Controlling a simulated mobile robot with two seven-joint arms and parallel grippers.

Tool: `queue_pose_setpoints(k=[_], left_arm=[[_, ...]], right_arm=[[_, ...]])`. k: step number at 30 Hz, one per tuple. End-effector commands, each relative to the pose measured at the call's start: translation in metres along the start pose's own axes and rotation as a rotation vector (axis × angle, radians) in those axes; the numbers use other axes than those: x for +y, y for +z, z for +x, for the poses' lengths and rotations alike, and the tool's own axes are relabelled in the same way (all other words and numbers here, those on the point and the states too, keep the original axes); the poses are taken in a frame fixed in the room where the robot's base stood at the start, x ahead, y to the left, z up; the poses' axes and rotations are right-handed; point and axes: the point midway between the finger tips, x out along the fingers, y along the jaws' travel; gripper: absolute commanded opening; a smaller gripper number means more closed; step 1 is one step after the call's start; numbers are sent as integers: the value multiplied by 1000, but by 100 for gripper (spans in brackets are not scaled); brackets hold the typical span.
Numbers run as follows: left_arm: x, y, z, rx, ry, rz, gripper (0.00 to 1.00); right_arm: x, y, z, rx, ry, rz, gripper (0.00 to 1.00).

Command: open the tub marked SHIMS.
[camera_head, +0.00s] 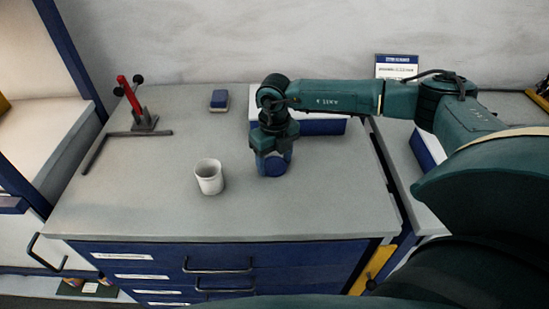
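My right gripper (273,148) points down over the worktop, on top of a short blue round tub (275,166). The gripper hides much of the tub's upper part, and I cannot read any marking on it. The fingertips are dark and overlap the tub, so I cannot tell whether they are closed on it or only around it. A white cup-like pot (209,177) stands upright to the left of the tub, with its mouth facing up. No SHIMS lettering is legible anywhere. My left gripper is not in view.
A white and blue box (325,125) lies behind my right gripper. A small blue block (219,100) is at the back. A red-handled clamp (130,98) and a dark bar (98,150) are at the left. The worktop's (300,215) front is clear, above blue drawers (218,262).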

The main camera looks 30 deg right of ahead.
Motion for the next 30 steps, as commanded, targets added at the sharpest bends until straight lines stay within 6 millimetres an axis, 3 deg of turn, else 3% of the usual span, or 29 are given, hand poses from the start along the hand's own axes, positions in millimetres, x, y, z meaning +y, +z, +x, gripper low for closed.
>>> queue_pose_setpoints(k=[7,17,30], left_arm=[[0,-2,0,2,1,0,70],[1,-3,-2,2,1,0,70],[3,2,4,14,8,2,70]], right_arm=[[0,0,0,1,0,0,81],[0,0,-7,-1,0,0,81],[0,1,-92,-4,1,0,81]])
